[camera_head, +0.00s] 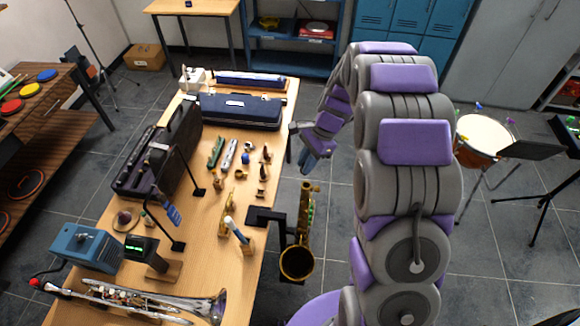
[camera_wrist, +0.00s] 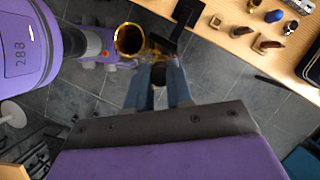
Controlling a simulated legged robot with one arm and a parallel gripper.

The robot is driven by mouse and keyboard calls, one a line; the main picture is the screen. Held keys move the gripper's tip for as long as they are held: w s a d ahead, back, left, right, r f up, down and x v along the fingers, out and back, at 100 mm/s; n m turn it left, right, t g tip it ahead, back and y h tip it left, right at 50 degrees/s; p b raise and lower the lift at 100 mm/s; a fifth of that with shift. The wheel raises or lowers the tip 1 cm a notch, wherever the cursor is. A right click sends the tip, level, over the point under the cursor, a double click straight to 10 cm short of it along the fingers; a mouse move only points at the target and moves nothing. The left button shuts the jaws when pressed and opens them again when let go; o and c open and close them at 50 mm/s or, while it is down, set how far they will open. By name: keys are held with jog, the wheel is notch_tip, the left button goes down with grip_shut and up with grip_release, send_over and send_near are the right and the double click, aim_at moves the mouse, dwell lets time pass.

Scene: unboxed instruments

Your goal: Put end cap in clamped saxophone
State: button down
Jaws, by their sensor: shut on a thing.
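The gold saxophone (camera_head: 303,235) hangs upright in a black clamp (camera_head: 265,215) at the table's right edge, bell at the bottom. In the wrist view its bell (camera_wrist: 130,40) opens toward the camera, beyond my fingers, beside the black clamp (camera_wrist: 187,13). My gripper (camera_head: 308,162) is off the table's right edge, above the saxophone in the picture. In the wrist view my gripper (camera_wrist: 159,84) has its blue fingers shut on a small dark piece, which looks like the end cap (camera_wrist: 158,73). The piece appears apart from the saxophone, though some gold metal shows just behind it.
The wooden table (camera_head: 275,140) holds small brass parts, a blue case (camera_head: 240,111), an open black case (camera_head: 165,150), a lamp and a trumpet (camera_head: 150,300). A drum (camera_head: 482,138) and a music stand (camera_head: 545,150) are at the right.

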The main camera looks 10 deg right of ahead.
jog(key=shift+s+d+r, duration=0.3)
jog(key=shift+s+d, duration=0.05)
jog(key=shift+w+a+f+b, duration=0.1)
jog(key=shift+f+b, duration=1.4)
jog(key=shift+f, duration=0.95)
jog(key=shift+p, duration=0.65)
jog(key=shift+f+p, duration=0.6)
jog(key=shift+p, duration=0.1)
dwell(0.6)
jog(key=shift+f, duration=0.55)
dwell(0.6)
dwell(0.4)
jog(key=c, duration=0.9)
grip_release()
jog(key=shift+c, duration=0.2)
